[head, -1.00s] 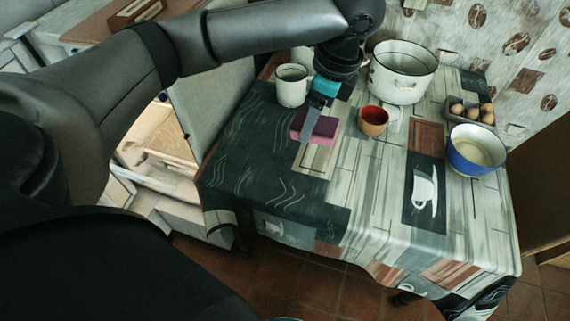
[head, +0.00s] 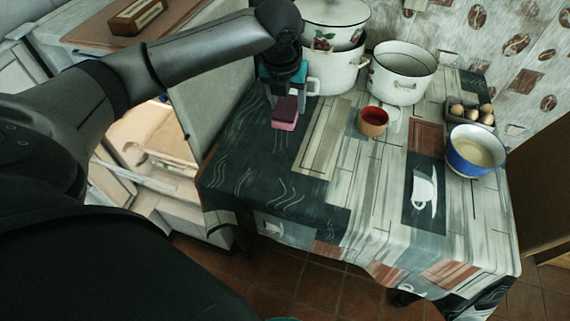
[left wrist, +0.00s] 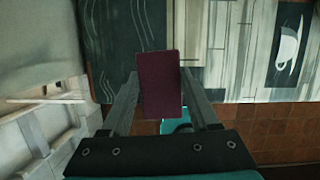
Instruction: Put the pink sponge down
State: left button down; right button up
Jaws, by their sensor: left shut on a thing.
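The pink sponge (head: 286,112) is held in my left gripper (head: 286,99), over the dark part of the tablecloth near the table's far left edge. The left wrist view shows the sponge (left wrist: 160,88) as a dark pink block between the two fingers, one on each side. Whether its underside touches the cloth or hangs a little above it I cannot tell. My right gripper is in neither current view.
On the table (head: 265,180), stacked white pots (head: 335,70) stand behind my left gripper, with a white pot (head: 402,72) beside them. A red-lined cup (head: 373,122), a blue bowl (head: 475,152) and eggs (head: 471,112) sit further right. The front of the table is clear.

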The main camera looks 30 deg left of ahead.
pick_arm(q)
jog(key=shift+a+f+m, duration=0.15)
jog(key=shift+a+m, duration=0.15)
jog(key=shift+m, duration=0.2)
notch_tip(320, 180, down, 20)
jog(key=b, duration=0.5)
jog(key=shift+c, duration=0.7)
grip_release()
jog(key=a+p+v, duration=0.1)
jog(key=p+v, duration=0.2)
jog(key=v, duration=0.9)
jog(key=shift+d+p, duration=0.3)
jog(key=shift+d, duration=0.1)
